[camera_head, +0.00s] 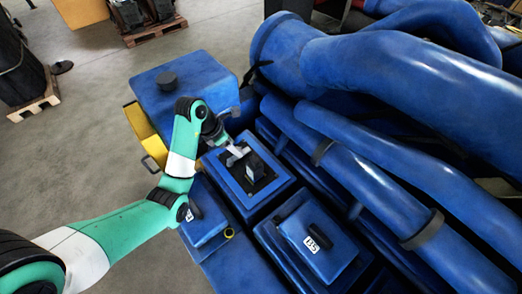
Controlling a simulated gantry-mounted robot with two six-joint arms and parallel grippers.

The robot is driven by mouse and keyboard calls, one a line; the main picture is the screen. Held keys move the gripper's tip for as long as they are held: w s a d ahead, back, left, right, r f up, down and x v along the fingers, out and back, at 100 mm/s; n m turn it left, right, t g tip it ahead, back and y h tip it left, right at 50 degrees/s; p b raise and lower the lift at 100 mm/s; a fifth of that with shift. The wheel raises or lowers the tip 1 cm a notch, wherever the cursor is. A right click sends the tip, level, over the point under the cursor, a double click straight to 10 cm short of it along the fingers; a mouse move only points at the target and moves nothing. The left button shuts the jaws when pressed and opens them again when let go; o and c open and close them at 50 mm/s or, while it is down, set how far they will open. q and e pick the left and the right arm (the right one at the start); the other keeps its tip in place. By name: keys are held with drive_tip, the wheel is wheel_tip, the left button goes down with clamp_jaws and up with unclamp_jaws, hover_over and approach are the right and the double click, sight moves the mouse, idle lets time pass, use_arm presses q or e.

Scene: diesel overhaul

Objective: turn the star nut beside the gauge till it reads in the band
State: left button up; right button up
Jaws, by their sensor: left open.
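My left gripper (237,151) reaches in from the left over a blue square housing with a dark recessed top (236,182). Its pale fingers are open and point right, close to a small black block (255,167) standing on that recess, which may be the gauge. I cannot tell whether the fingers touch it. No dial face, needle or band can be read from here. The star nut cannot be made out; it may be hidden by the gripper or too small. My right gripper is not in view.
Large blue pipes (395,75) run along the right. Open concrete floor (85,130) is at left, with pallets beyond.

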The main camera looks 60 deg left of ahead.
use_arm(q)
drive_tip(key=shift+x, duration=0.9)
drive_tip(key=shift+s+a, duration=0.1)
clamp_jaws()
drive_tip(key=shift+m, duration=0.3)
drive_tip(key=m+h, duration=0.1)
drive_tip(key=m, duration=0.3)
drive_tip(key=m+h, duration=0.1)
drive_tip(key=m, duration=0.1)
drive_tip(key=shift+a+g+h, duration=0.3)
drive_tip(key=shift+g, duration=0.1)
drive_tip(key=m, duration=0.2)
drive_tip(key=m+g+h, duration=0.1)
drive_tip(key=m, duration=0.1)
drive_tip(key=m+b, duration=0.1)
drive_tip(key=shift+w+a+m+g, duration=0.15)
drive_tip(key=shift+w+m+g, duration=0.2)
drive_tip(key=shift+m+g, duration=0.05)
